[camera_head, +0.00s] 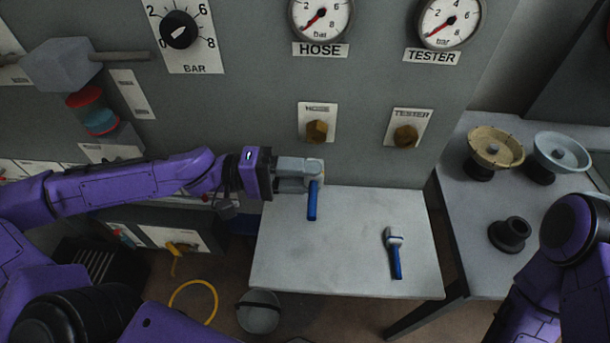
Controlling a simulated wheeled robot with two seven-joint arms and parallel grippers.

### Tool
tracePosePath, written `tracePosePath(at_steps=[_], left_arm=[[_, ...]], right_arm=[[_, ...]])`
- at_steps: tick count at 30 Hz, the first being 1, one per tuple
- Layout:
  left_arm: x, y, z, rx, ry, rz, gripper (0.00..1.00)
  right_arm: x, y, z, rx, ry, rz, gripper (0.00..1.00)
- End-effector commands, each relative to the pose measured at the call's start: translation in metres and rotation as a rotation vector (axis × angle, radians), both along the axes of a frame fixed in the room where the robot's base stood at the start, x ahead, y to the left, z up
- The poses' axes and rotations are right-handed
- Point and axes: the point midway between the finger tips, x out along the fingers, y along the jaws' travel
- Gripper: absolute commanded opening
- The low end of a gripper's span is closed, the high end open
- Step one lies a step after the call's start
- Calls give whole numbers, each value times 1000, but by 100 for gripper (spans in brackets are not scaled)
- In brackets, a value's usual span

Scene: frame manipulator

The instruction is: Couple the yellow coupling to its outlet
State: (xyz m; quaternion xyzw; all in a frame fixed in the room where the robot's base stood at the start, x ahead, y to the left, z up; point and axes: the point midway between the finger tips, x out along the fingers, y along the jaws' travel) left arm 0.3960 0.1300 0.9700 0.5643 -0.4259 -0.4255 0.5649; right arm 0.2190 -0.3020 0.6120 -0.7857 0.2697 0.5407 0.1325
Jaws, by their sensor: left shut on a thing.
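My left gripper (312,181) is above the back left of the pale table, just under the panel's HOSE outlet (317,131). It is shut on a blue-handled piece (312,205), whose blue handle hangs down; its head is mostly hidden by the fingers. A similar blue-handled piece with a pale head (396,255) lies on the table. A brass TESTER outlet (406,136) is to the right of the HOSE one. A yellow hose (193,303) hangs low at the left, near a small yellow fitting (177,258). I cannot tell whether that is the yellow coupling. My right gripper is out of view.
The pale table (290,260) is mostly bare. On the grey right-hand bench (465,225) stand a tan handwheel-like part (496,146), a pale blue one (561,152) and a black ring-shaped part (510,234). A round grey object (258,313) is below the table's left corner.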

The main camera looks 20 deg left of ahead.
Motion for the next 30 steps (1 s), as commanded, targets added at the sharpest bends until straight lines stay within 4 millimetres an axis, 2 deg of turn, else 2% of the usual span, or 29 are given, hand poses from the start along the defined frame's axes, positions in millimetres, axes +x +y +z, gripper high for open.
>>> tracePosePath(at_steps=[5,21,30], left_arm=[[7,2,-2,2,-1,1,14],[52,14,-1,2,0,0,14],[56,16,0,1,-1,0,14]], right_arm=[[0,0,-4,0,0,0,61],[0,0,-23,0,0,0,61],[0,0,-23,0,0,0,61]])
